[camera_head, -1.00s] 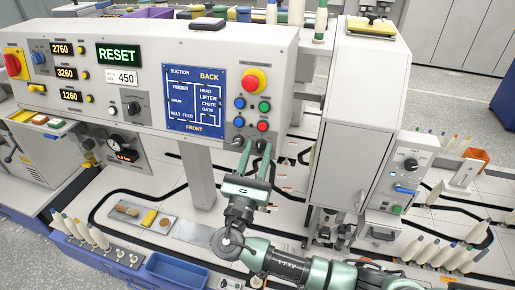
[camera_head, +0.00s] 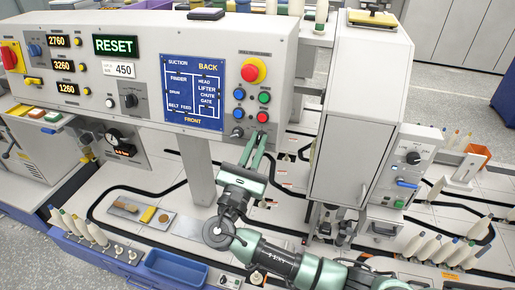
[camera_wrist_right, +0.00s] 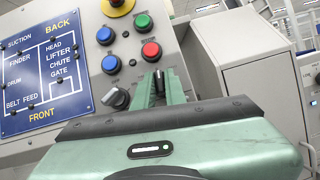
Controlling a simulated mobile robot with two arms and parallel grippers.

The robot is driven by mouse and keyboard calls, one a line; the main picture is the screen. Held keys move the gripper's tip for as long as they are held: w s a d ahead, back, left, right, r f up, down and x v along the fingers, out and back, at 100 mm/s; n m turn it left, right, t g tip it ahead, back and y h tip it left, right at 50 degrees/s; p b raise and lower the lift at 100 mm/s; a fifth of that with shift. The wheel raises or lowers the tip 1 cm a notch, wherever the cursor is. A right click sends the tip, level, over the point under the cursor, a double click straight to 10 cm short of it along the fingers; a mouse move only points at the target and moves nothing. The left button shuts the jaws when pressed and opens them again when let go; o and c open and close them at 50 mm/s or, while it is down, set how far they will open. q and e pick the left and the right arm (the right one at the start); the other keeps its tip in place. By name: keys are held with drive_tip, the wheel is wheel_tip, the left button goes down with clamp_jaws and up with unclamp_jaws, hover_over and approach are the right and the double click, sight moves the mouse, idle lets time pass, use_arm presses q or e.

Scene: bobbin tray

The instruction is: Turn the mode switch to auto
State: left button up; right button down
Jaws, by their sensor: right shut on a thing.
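A grey and white machine console (camera_head: 290,60) carries a panel of coloured buttons with two small dark knobs below them. My right gripper (camera_head: 258,138) reaches up from below, its green fingers shut on the right-hand knob (camera_wrist_right: 159,76) under the red button. I cannot read any label that tells which knob is the mode switch. My left gripper is not in view.
A red emergency knob (camera_head: 253,70) and several buttons sit just above my fingers. A tall grey cabinet (camera_head: 347,150) stands close to the right of my arm. A blue tray (camera_head: 178,268) and cones in holders lie below left.

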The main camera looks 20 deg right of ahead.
drive_tip(key=m+g+h+b, duration=0.1)
drive_tip(key=m, duration=0.1)
drive_tip(key=m+g+h+b, duration=0.1)
drive_tip(key=m+b, duration=0.1)
drive_tip(key=m+g+h+b, duration=0.1)
drive_tip(key=m+g, duration=0.1)
drive_tip(key=shift+w+a+f+m+b, duration=0.1)
drive_tip(key=shift+a+f+m+b, duration=0.05)
drive_tip(key=shift+f+m+b, duration=0.2)
drive_tip(key=shift+r+m+g+h+b, duration=0.15)
drive_tip(key=shift+m+g+b, duration=0.55)
drive_tip(key=shift+m, duration=0.45)
drive_tip(key=shift+r+m+g+h+b, duration=0.15)
drive_tip(key=shift+m+g+b, duration=0.5)
drive_tip(key=shift+m, duration=0.45)
drive_tip(key=shift+g, duration=0.25)
drive_tip(key=c, duration=1.5)
unclamp_jaws()
drive_tip(key=shift+r, duration=0.1)
drive_tip(key=shift+o, duration=0.2)
drive_tip(key=shift+w, duration=0.1)
